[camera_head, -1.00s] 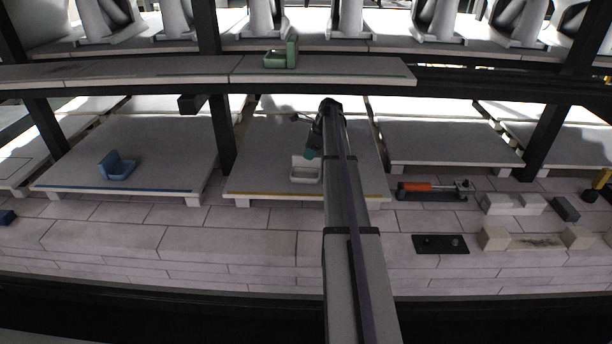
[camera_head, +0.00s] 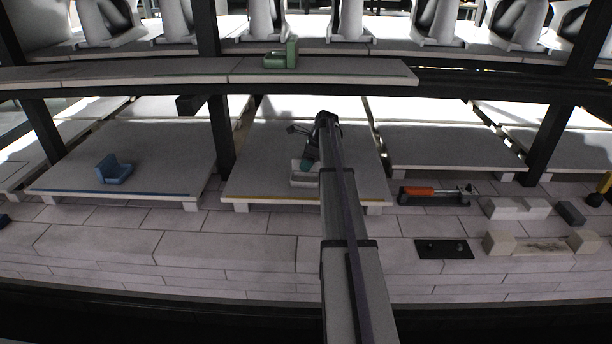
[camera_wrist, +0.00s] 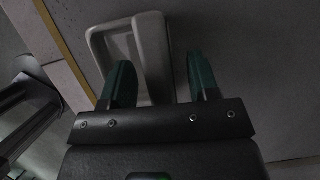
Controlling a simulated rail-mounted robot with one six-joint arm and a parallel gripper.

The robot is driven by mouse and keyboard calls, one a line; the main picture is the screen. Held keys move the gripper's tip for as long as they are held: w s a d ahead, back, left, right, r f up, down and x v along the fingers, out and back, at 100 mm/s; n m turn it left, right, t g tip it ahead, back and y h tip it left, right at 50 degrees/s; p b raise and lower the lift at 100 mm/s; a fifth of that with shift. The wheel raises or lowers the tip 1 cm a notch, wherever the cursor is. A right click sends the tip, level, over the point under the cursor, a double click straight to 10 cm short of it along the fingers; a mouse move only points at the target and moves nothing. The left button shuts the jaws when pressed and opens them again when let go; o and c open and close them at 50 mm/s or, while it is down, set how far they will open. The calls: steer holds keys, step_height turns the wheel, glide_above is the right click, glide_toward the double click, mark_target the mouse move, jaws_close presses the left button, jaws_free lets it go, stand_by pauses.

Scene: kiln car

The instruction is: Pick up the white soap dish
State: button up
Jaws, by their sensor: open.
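The white soap dish (camera_head: 300,180) sits on the middle lower shelf slab (camera_head: 260,188), near its front edge with the yellow strip. My gripper (camera_head: 306,164) is directly at the dish, tilted down, and hides part of it. In the wrist view the dish (camera_wrist: 154,45) shows its thick upright wall in the gap between the two green fingers of my gripper (camera_wrist: 162,72). The left finger overlaps the dish's shallow tray side, and the right finger is on the wall's other side. The fingers are apart. Whether they touch the dish cannot be told.
A blue soap dish (camera_head: 114,170) sits on the left slab. A green one (camera_head: 283,55) stands on the upper shelf (camera_head: 200,72), above and behind. Dark posts (camera_head: 222,140) flank the middle slab. An orange-handled tool (camera_head: 420,191) and pale blocks (camera_head: 515,208) lie at right.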

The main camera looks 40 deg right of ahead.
jaws_close()
stand_by(0.4)
steer(key=shift+r+p, duration=0.55)
step_height(320, 180, up, 3)
steer(key=p, duration=0.3)
steer(key=shift+r, duration=0.2)
steer(key=s+d, duration=1.2)
steer(key=shift+s+d+f, duration=0.25)
steer(key=shift+s+d, duration=0.1)
steer(key=shift+d, duration=0.05)
